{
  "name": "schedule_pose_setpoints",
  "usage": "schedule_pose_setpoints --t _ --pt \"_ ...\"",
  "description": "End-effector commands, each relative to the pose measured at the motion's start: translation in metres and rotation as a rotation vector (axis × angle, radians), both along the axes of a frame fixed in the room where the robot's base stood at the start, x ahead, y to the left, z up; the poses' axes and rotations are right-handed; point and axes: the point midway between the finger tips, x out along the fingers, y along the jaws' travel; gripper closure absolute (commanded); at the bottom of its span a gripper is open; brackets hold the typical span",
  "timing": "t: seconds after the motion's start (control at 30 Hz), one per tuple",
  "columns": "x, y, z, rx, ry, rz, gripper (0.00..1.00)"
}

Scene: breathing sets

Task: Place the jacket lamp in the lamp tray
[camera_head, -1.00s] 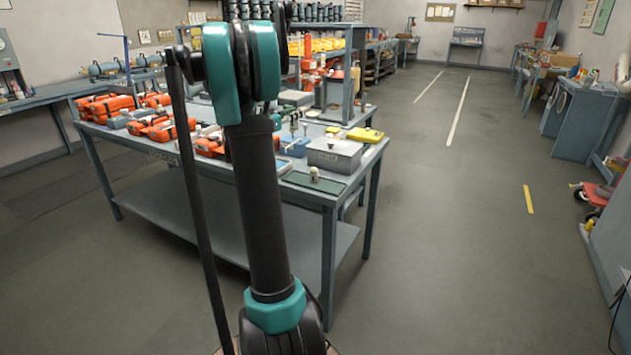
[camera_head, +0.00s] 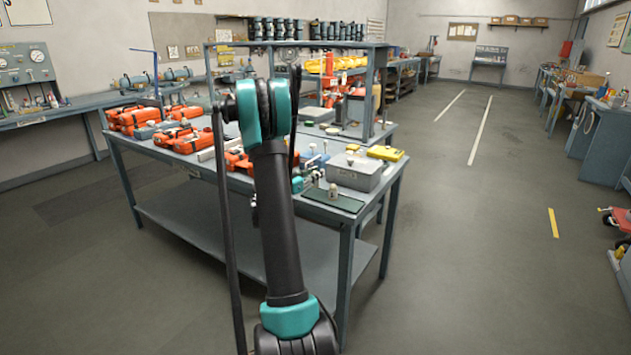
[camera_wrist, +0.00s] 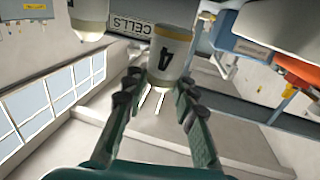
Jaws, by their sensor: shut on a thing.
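In the head view my gripper (camera_head: 312,180) is low over the near right part of the table, partly hidden by my arm. A small pale cylinder (camera_head: 332,190) stands just right of it on a flat dark green tray (camera_head: 347,202). I cannot tell for sure whether this is the lamp tray.
A grey lidded box (camera_head: 354,177) stands right behind the green tray; the wrist view shows its "CELLS" label (camera_wrist: 97,41). A yellow case (camera_head: 386,153) lies behind it. Orange cases (camera_head: 178,138) crowd the table's left.

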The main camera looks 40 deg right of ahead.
Motion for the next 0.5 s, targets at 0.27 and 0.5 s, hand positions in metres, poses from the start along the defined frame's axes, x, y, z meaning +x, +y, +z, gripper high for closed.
schedule_pose_setpoints --t 0.27,0.5 --pt "0.000 0.000 -0.030 0.000 0.000 0.000 1.00" --pt "0.000 0.000 -0.030 0.000 0.000 0.000 1.00"
